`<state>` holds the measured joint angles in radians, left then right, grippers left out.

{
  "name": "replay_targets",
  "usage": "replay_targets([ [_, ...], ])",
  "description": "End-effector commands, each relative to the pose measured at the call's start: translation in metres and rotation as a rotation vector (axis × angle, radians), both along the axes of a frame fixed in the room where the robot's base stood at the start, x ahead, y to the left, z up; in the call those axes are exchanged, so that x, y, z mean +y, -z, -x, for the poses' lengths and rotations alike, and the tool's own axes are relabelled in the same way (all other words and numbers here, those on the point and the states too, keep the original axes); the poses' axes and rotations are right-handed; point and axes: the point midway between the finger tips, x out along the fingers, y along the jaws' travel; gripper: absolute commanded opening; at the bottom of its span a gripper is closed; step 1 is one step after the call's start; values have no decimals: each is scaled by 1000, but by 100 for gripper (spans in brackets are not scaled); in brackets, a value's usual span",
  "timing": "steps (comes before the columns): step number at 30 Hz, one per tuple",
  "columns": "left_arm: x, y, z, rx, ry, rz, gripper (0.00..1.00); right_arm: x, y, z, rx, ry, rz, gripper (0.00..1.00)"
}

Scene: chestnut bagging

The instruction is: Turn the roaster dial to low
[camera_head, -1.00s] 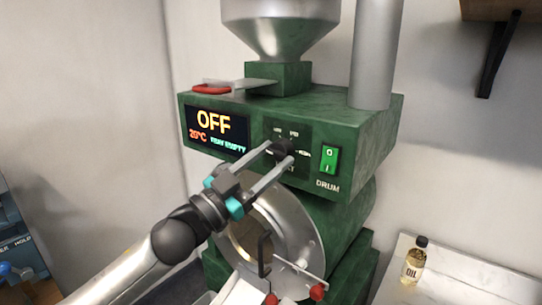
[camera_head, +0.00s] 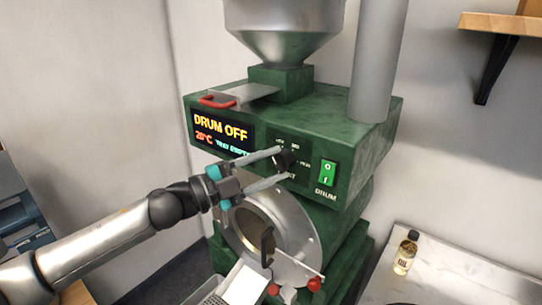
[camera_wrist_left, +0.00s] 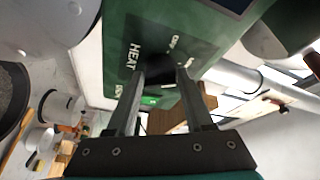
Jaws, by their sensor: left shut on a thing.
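The green roaster (camera_head: 340,125) stands in the middle of the head view. Its black dial (camera_head: 287,161) sits on the front panel, right of the display, with small white labels around it. My left gripper (camera_head: 284,162) reaches in from the left, its two long fingers shut on the dial. In the left wrist view the dark dial (camera_wrist_left: 160,66) is between the fingers, next to the word HEAT on the panel. The dial's pointer is hidden or too small to read. The display (camera_head: 222,133) reads DRUM OFF and 20°C. My right gripper is not in view.
A green DRUM switch (camera_head: 327,173) is just right of the dial. Below are the round drum front (camera_head: 290,222) and red-knobbed handles. An oil bottle (camera_head: 406,252) stands on the pale counter at right. A shelf (camera_head: 510,24) is at upper right.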

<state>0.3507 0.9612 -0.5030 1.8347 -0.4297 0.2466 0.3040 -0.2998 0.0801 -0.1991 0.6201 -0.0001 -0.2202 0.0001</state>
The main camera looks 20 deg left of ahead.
Motion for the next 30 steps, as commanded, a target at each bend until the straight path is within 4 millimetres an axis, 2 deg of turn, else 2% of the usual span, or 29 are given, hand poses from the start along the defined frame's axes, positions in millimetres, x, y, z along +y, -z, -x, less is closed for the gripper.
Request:
replay_targets([
  [1, 2, -6, -1, -13, -4, -19, 0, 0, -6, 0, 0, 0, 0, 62],
  [7, 2, -6, -1, -32, -4, -74, 0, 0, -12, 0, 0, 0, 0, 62],
  [23, 2, -5, -1, -42, -4, -93, 0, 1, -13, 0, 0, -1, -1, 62],
  [24, 2, -5, -1, -42, -4, -93, 56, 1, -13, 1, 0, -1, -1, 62],
  [30, 1, -4, -1, -39, -3, -94, 78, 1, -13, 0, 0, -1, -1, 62],
])
